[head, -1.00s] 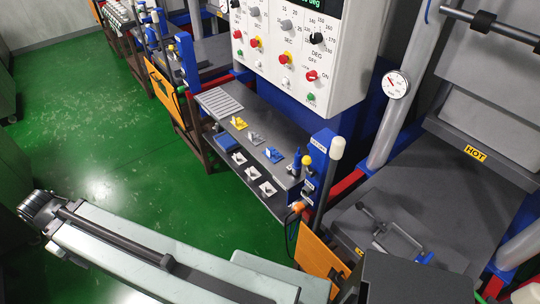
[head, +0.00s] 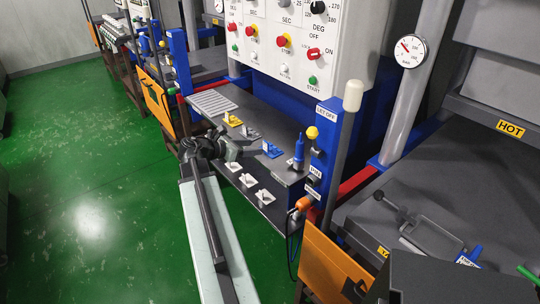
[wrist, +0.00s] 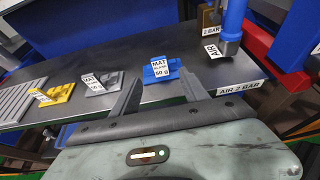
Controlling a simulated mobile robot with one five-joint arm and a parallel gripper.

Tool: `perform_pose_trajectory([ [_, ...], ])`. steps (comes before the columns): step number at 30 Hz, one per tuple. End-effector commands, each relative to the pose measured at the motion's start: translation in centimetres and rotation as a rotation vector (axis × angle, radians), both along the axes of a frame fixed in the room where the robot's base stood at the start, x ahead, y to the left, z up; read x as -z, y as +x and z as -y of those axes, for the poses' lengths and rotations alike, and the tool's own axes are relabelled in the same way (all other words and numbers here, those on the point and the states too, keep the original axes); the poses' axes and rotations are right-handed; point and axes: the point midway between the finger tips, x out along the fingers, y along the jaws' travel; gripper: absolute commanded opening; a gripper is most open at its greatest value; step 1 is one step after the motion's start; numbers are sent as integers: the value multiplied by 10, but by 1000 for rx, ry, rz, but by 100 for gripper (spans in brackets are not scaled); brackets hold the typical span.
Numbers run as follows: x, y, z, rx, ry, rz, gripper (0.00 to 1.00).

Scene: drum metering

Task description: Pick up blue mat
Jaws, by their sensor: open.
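The blue mat (head: 271,149) lies on the upper dark shelf, right of a grey mat and near a blue air nozzle. In the wrist view the blue mat (wrist: 160,71) carries a white label reading MAT and 50 g. My gripper (head: 234,150) is at the shelf's front edge, left of the blue mat. In the wrist view my gripper (wrist: 163,82) is open and empty, its two fingers pointing toward the shelf. The blue mat appears between and beyond the fingertips, apart from them.
A yellow mat (head: 232,120), a grey mat (head: 250,133) and a ridged grey plate (head: 212,102) share the shelf. White-labelled pieces (head: 264,197) sit on a lower shelf. The blue nozzle (head: 298,152) stands right of the blue mat. The green floor (head: 90,190) is open at left.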

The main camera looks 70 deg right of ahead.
Motion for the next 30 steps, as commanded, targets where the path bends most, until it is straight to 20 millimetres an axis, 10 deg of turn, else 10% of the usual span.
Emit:
perform_pose_trajectory([
  [24, 22, -39, 57, 2, 1, 4, 53],
  [30, 22, -39, 56, 2, 1, 4, 0],
])
